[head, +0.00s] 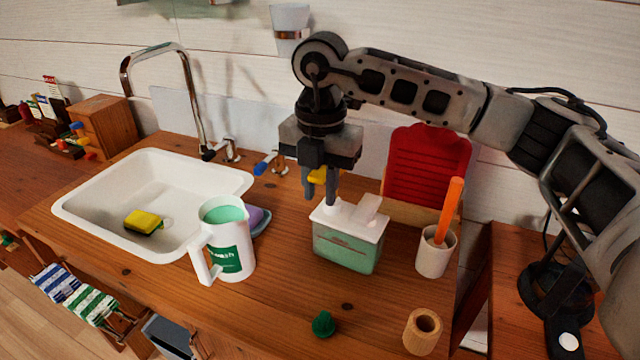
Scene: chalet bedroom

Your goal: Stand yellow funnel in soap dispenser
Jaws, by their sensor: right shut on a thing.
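The soap dispenser (348,250) is a clear box of pale green liquid with a white lid, standing upright on the wooden counter. My right gripper (321,192) points down over the left part of its lid. It is shut on the yellow funnel (318,176), which shows only as a small yellow patch between the fingers. The fingers hide most of the funnel, and I cannot tell whether its spout is inside the dispenser's opening. My left gripper is not in view.
A white jug (232,258) of green liquid stands left of the dispenser, beside the sink (82,208). A white cup (433,262) with an orange-handled tool stands right; a red rack (428,165) is behind.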

